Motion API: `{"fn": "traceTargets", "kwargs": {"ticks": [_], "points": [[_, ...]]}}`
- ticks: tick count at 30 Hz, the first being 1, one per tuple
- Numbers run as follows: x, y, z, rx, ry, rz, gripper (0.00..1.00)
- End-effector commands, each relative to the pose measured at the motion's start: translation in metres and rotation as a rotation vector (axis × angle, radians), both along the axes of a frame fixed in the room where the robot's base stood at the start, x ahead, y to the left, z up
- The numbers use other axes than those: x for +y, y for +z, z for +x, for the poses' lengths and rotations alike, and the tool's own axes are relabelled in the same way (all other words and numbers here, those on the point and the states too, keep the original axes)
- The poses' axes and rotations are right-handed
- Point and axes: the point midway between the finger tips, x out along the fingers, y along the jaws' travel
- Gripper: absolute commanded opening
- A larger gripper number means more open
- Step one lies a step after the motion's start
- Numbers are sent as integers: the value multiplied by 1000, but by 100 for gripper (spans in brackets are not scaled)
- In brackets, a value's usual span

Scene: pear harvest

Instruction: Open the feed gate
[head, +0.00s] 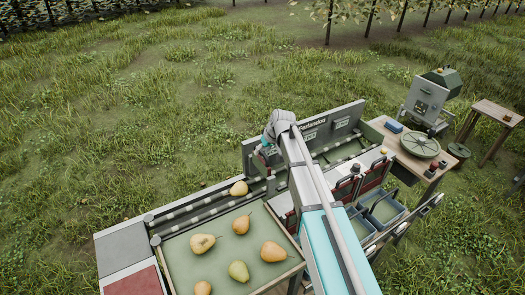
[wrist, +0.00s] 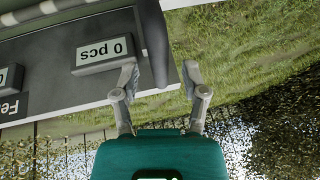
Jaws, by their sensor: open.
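My gripper (wrist: 160,72) is open in the wrist view, its two fingers apart. A dark rounded bar (wrist: 153,40) reaches down between the fingertips; I cannot tell whether it touches them or whether it is the feed gate's handle. In the head view my gripper (head: 268,155) is at the left end of the grey back panel (head: 254,150), partly hidden by my arm. A pear (head: 239,188) lies by the roller lane (head: 190,213) behind the tray. I cannot clearly make out the feed gate.
A green tray (head: 185,270) holds several pears at the front left. Blue-grey bins (head: 384,210) stand right of my arm. A wooden side table (head: 398,160) carries a round disc (head: 420,145). A counter display (wrist: 105,55) reads "0 pcs". Grass behind the panel is open.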

Motion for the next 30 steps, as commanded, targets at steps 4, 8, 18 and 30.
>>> {"fn": "traceTargets", "kwargs": {"ticks": [4, 8, 18, 30], "points": [[0, -5, 0, 0, 0, 0, 57], [0, -12, 0, 0, 0, 0, 57], [0, -39, 0, 0, 0, 0, 57], [-1, -66, 0, 0, 0, 0, 57]]}}
